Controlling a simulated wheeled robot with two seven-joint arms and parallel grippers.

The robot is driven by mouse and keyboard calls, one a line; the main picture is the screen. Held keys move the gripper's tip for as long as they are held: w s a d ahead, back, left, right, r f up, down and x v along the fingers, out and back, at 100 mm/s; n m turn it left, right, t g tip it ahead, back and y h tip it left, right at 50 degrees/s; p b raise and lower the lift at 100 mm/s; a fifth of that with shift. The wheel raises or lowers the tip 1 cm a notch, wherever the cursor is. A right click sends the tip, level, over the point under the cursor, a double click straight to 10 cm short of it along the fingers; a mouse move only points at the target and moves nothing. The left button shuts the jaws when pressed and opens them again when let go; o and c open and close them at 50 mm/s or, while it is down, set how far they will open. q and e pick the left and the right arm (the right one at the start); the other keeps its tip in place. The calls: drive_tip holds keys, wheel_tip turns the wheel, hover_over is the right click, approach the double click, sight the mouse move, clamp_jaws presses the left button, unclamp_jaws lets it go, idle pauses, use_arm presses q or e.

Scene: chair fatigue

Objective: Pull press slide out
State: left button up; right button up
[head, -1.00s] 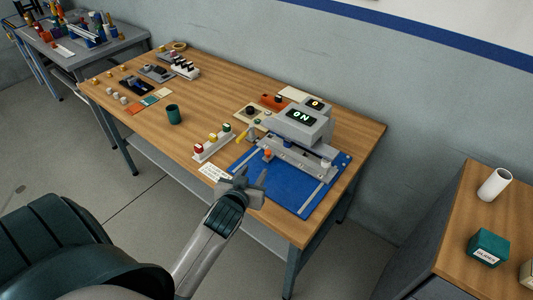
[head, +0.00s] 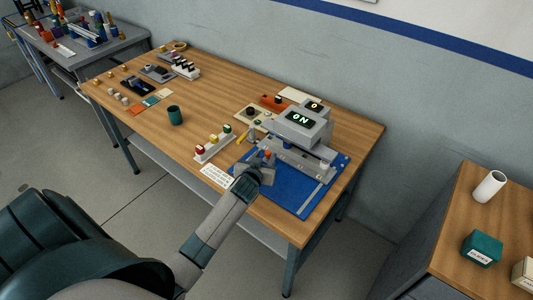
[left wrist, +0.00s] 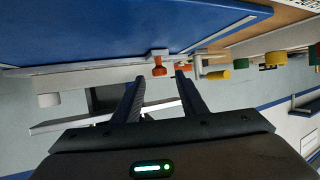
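The press (head: 300,122) is a grey machine with an "ON" display, standing on a blue base plate (head: 292,197) with light rails. Under its head is a grey slide (head: 305,163) with an orange knob (head: 267,153) on its front. My left gripper (head: 265,164) is over the near left part of the base, close to the knob. In the left wrist view the fingers (left wrist: 159,77) are apart and empty, with the orange knob (left wrist: 158,69) just beyond the tips, between them. Contact is not visible. My right gripper is not in view.
A rack with red, yellow and green buttons (head: 213,146) stands left of the press, with a white label card (head: 216,175) in front. The wall is close behind the table. A side cabinet (head: 460,225) stands at right.

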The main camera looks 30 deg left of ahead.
use_arm(q)
drive_tip(key=shift+x, duration=1.3)
clamp_jaws()
